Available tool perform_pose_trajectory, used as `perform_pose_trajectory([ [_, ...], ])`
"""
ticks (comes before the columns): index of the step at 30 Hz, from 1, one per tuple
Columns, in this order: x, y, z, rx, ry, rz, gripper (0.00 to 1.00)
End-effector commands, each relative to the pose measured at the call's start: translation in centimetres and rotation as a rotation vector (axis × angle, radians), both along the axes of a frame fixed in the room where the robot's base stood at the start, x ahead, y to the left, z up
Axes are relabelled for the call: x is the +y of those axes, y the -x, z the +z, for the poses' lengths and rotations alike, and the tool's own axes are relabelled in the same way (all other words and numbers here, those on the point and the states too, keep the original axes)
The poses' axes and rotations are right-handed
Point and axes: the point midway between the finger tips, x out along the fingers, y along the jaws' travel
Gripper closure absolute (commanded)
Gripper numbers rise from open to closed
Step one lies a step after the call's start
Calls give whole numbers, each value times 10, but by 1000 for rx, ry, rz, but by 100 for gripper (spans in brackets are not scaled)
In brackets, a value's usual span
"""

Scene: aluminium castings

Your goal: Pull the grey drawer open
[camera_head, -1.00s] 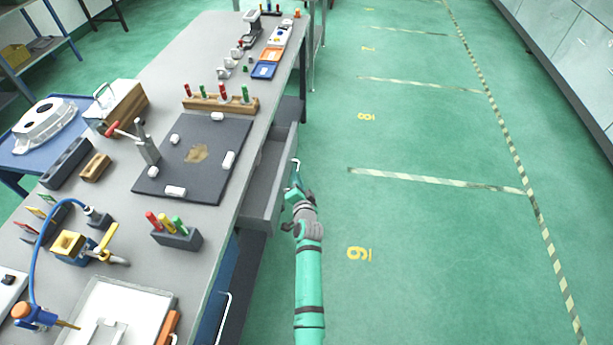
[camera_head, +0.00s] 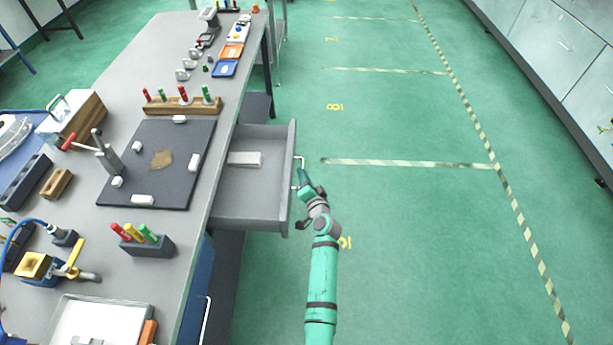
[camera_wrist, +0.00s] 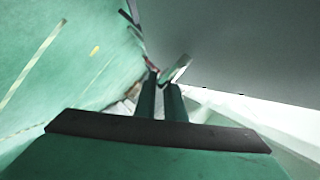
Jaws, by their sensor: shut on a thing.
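The grey drawer (camera_head: 291,207) stands well out from under the right side of the workbench in the head view. Its inside shows, with a pale block (camera_head: 244,159) lying near the back. The white bar handle (camera_head: 300,163) is on the drawer's front, facing right. My gripper (camera_head: 302,182) is at the handle, shut on it. In the wrist view my gripper's two fingers (camera_wrist: 160,88) are close together beside a large grey surface. The fingers' exact contact with the handle is too small to tell.
The workbench (camera_head: 150,238) fills the left, with a dark mat (camera_head: 130,176), a wooden peg rack (camera_head: 180,107) and a grey holder (camera_head: 148,246) on it. A blue cabinet front (camera_head: 196,300) lies below. The green floor to the right is clear.

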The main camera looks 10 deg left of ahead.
Motion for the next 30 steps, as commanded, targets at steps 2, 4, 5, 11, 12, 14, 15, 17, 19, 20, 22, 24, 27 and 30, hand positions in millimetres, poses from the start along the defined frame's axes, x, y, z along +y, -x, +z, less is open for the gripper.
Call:
perform_pose_trajectory([
  [2, 0, 2, -8, 12, 7, 0, 100],
  [4, 0, 2, -8, 12, 6, 0, 100],
  [5, 0, 2, -8, 12, 6, 0, 100],
  [11, 0, 1, -6, 9, 5, 0, 83],
  [12, 0, 1, -6, 8, 5, -1, 83],
  [14, -1, 1, -5, 8, 4, -2, 83],
  [15, -1, 0, -4, 6, 3, -2, 83],
  [17, -1, 1, -4, 6, 3, -3, 83],
  [19, -2, 2, -3, 5, 3, -2, 83],
  [20, -3, 4, -3, 5, 3, -2, 83],
  [22, -5, 10, -1, 4, 2, -2, 83],
  [24, -9, 19, 1, 4, 1, -3, 83],
  [27, -16, 34, 4, 5, 1, -3, 83],
  [30, -23, 51, 8, 5, 3, -4, 83],
])
